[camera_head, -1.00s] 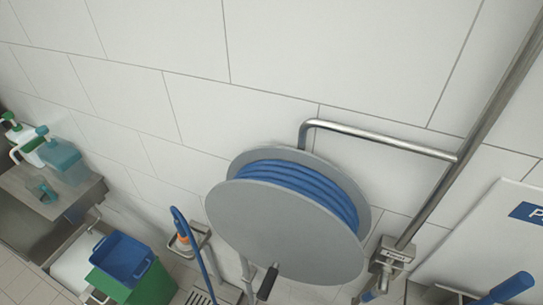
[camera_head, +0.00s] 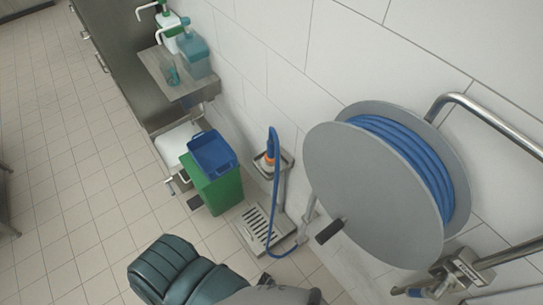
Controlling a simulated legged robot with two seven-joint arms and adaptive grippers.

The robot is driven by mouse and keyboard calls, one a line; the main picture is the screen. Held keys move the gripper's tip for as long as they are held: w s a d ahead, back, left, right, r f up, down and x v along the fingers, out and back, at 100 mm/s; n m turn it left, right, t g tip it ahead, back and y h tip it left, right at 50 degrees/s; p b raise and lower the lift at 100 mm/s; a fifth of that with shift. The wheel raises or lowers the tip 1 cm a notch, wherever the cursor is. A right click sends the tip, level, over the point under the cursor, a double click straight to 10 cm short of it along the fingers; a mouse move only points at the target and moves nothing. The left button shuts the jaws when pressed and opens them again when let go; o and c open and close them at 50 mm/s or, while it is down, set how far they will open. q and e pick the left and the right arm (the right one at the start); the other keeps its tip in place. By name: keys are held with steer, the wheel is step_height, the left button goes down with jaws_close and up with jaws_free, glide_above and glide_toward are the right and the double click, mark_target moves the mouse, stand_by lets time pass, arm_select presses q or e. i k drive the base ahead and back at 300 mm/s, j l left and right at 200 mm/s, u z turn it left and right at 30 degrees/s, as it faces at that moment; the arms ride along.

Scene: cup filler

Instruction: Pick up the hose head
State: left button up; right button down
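The blue hose (camera_head: 275,195) hangs in a loop from a metal wall holder (camera_head: 286,161), down over a floor drain and up toward the hose reel. At its upper end an orange piece (camera_head: 268,157) sits in the holder, which looks like the hose head; it is small and partly hidden by the holder. Neither of my grippers shows in the head view.
The large grey hose reel (camera_head: 373,195) with blue hose stands right of the holder, by pipes and a valve (camera_head: 462,270). A green bin (camera_head: 215,188) with a blue top stands left. A metal shelf (camera_head: 178,80) holds bottles. The tiled floor (camera_head: 70,170) at left is clear.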

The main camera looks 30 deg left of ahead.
mark_target(268, 170)
steer(key=k+j+u, duration=0.2)
steer(key=u, duration=0.2)
steer(key=k+j+u, duration=0.15)
steer(key=j+u, duration=0.3)
steer(key=k+j+u, duration=0.1)
steer(key=j+u, duration=0.3)
steer(key=l, duration=0.1)
